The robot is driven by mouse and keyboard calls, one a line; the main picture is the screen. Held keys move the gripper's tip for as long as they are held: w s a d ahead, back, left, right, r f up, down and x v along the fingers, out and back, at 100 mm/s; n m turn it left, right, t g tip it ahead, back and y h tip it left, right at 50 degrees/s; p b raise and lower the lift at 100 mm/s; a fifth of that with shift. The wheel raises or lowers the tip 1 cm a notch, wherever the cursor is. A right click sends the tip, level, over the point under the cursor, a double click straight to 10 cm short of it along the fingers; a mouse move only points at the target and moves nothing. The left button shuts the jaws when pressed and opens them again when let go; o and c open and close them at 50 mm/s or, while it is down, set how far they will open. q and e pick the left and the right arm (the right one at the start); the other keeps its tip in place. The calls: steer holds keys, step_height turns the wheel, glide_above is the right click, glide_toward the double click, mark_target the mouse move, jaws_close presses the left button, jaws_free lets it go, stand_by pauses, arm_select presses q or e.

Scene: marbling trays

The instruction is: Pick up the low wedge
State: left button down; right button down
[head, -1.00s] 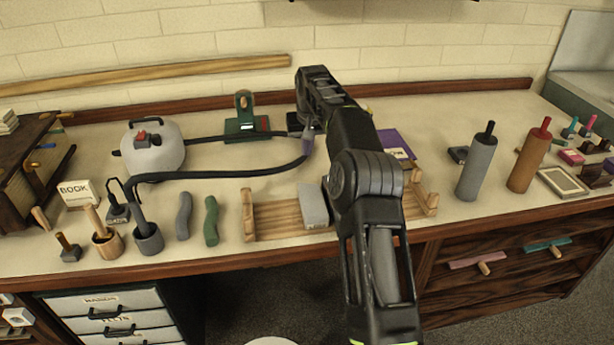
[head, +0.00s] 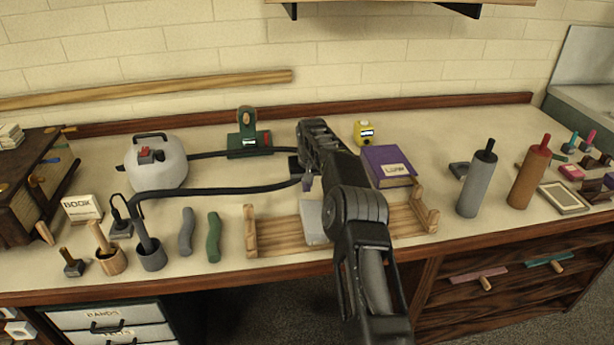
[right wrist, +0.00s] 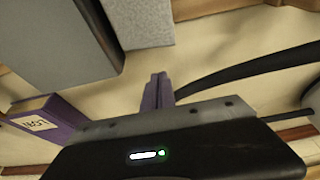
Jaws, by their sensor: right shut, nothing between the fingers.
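A light grey block (head: 313,222) sits in a low wooden rack (head: 278,236) at the front middle of the bench. It also shows in the right wrist view (right wrist: 138,22), beside a larger dark grey slab (right wrist: 55,45). I cannot tell for sure which of these is the low wedge. My right gripper (head: 308,183) is just behind the light grey block, pointing down, shut and empty. Its purplish fingertips show in the right wrist view (right wrist: 158,90), apart from the block. My right arm covers part of the rack. My left gripper is not in view.
A purple book (head: 388,166) lies behind the rack. Green and grey curved pieces (head: 213,236) lie left of the rack. Grey and brown rollers (head: 478,182) stand to the right.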

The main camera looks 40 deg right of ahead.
steer(key=shift+s+a+r, duration=0.2)
steer(key=shift+s+a, duration=0.1)
steer(key=shift+s, duration=0.3)
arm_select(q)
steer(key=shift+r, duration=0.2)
arm_select(e)
steer(key=shift+s+a+f, duration=0.1)
steer(key=shift+s+a, duration=0.2)
steer(key=shift+s, duration=0.2)
steer(key=shift+s+a, duration=0.3)
steer(key=shift+s, duration=0.2)
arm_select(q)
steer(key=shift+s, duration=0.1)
